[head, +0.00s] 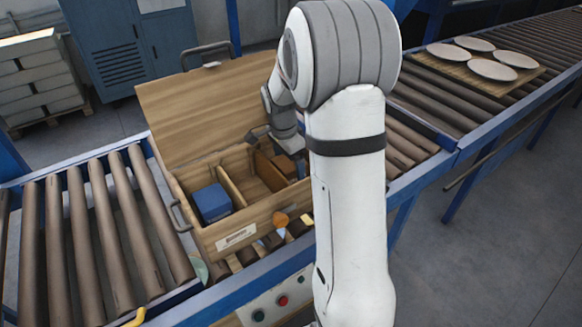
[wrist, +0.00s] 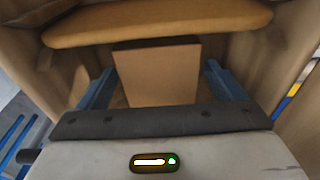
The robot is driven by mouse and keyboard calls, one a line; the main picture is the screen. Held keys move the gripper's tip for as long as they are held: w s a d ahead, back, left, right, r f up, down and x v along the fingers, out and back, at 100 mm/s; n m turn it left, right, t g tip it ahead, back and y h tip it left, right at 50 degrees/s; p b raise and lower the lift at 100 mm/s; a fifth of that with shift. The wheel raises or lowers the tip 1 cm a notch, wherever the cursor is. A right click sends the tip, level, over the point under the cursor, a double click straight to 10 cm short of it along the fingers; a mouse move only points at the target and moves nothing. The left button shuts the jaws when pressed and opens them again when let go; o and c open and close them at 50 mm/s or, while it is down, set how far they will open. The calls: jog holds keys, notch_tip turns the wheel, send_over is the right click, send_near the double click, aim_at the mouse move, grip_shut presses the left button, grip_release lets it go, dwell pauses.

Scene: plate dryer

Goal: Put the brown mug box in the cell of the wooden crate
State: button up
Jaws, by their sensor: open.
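The brown mug box (wrist: 157,72) is in the middle of the wrist view, between wooden walls. My gripper (wrist: 158,84) is open, with one blue finger on each side of the box. A narrow gap shows beside the box at the right finger; at the left finger I cannot tell whether they touch. In the head view my gripper (head: 286,160) is down inside the wooden crate (head: 262,212), in its right part. A brown face, likely the box (head: 268,172), shows beside it there. The box's bottom is hidden.
A blue box (head: 211,202) sits in the crate's left cell, beside a wooden divider (head: 231,187). The open lid (head: 205,103) stands behind. The crate rests on a roller conveyor (head: 100,235). Several white plates (head: 492,69) lie on a board at upper right.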

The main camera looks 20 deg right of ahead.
jog(key=r, duration=0.5)
jog(key=a+r, duration=0.1)
jog(key=r, duration=0.2)
jog(key=shift+s+r, duration=0.15)
jog(key=shift+r, duration=0.2)
jog(key=s+a+r+n, duration=0.1)
jog(key=s+a+n, duration=0.1)
jog(key=s, duration=0.2)
jog(key=s+a+r+n, duration=0.1)
jog(key=s+a+n, duration=0.1)
jog(key=s+n, duration=0.1)
jog(key=s+a+r+n+t, duration=0.1)
jog(key=s+a+n, duration=0.1)
jog(key=s, duration=0.3)
jog(key=shift+r+n+y, duration=0.1)
jog(key=shift+n+y, duration=0.2)
jog(key=shift+n, duration=0.2)
jog(key=s+a+f+n+t, duration=0.1)
jog(key=s+a+f+n, duration=0.1)
jog(key=s+n, duration=0.5)
jog(key=s+a, duration=0.1)
jog(key=s, duration=0.3)
jog(key=shift+n+y, duration=0.4)
jog(key=shift+s+a, duration=0.1)
notch_tip(320, 180, up, 2)
jog(key=p, duration=0.2)
jog(key=shift+s+r+p, duration=0.1)
jog(key=shift+r+p, duration=0.1)
jog(key=shift+p, duration=0.15)
